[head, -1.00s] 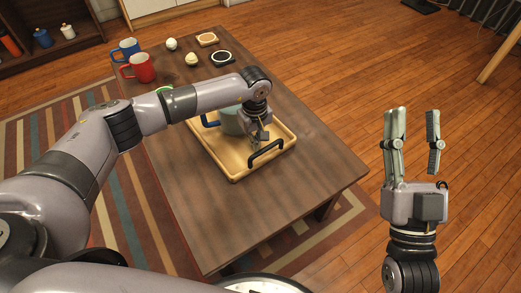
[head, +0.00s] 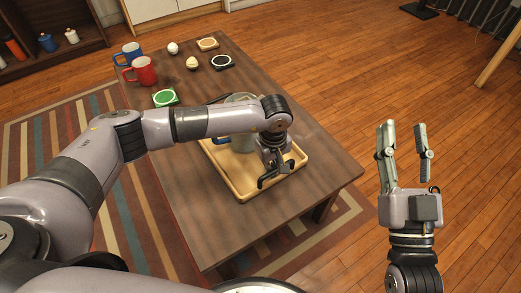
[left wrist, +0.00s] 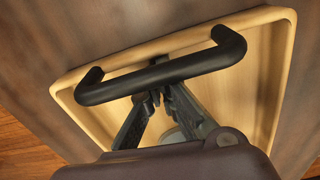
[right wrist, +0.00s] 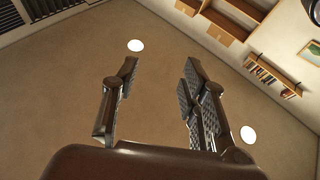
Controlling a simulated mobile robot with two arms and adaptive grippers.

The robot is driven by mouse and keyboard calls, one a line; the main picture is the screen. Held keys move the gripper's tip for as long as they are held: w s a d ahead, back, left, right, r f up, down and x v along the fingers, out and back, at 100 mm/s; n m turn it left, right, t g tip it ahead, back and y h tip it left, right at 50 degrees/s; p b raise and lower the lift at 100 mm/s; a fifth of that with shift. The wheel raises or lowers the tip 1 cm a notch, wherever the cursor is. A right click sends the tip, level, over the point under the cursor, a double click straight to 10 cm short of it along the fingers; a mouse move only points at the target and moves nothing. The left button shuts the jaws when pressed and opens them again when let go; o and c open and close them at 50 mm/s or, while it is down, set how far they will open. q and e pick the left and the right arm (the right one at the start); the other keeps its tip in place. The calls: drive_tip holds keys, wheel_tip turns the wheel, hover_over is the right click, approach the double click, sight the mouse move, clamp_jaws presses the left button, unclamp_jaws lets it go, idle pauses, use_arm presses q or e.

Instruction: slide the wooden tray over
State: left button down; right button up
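The wooden tray (head: 243,191) lies flat on the dark brown table, with raised rims and a black bar handle (head: 277,174) at its near right end. My left gripper (head: 274,161) is at this handle, its fingers drawn together on the bar. The left wrist view shows the handle (left wrist: 165,77) across the fingertips (left wrist: 156,97) above the tray floor (left wrist: 245,85). A grey-green pot (head: 240,143) with a blue handle stands on the tray, partly hidden by my left arm. My right gripper (head: 405,128) is open and empty, off to the right of the table.
Bare tabletop lies in front of the tray.

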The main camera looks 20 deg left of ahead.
sight(283, 194)
use_arm(q)
drive_tip(key=s+d, duration=0.4)
drive_tip(key=shift+s+d+f, duration=0.1)
drive_tip(key=shift+s+d, duration=0.4)
use_arm(e)
drive_tip(key=f+g, duration=0.1)
drive_tip(key=w+f+h, duration=0.1)
drive_tip(key=shift+w+a+f+g, duration=0.15)
drive_tip(key=shift+f+g, duration=0.25)
use_arm(q)
drive_tip(key=shift+w+a, duration=0.1)
